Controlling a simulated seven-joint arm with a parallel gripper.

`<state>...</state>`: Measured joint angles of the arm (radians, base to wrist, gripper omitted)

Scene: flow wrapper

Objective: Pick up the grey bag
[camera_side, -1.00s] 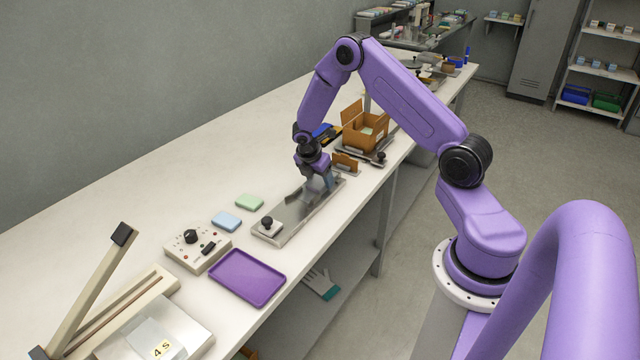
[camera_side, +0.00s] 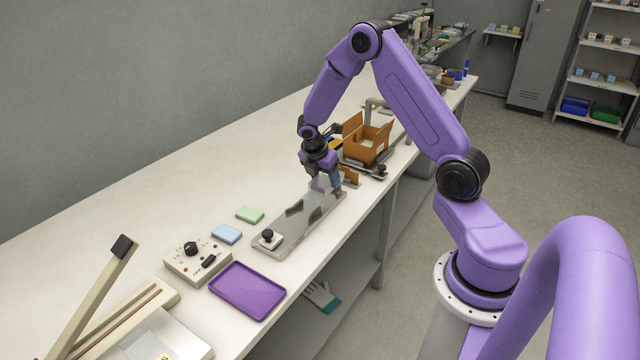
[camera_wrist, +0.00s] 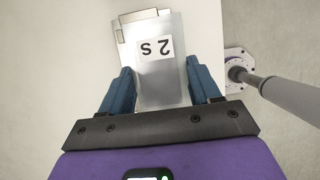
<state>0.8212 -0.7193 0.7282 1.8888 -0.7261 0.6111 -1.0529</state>
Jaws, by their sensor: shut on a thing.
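The grey bag (camera_wrist: 160,80) is a flat, silvery pouch with a white label reading "2 S", seen upside down in the wrist view. My gripper (camera_wrist: 161,88) is shut on it, with one blue finger on each side. In the side view my gripper (camera_side: 324,186) is over the far end of a long metal plate (camera_side: 288,228). The grey bag (camera_side: 319,184) shows there only as a small pale patch between the fingers. It appears to be held a little above the plate, but the gap is hard to make out.
An open brown carton (camera_side: 366,149) stands just beyond my gripper. Green (camera_side: 250,214) and blue (camera_side: 227,234) blocks, a control box (camera_side: 198,262) and a purple tray (camera_side: 247,290) lie nearer the camera. A lever-arm device (camera_side: 100,290) is at the lower left.

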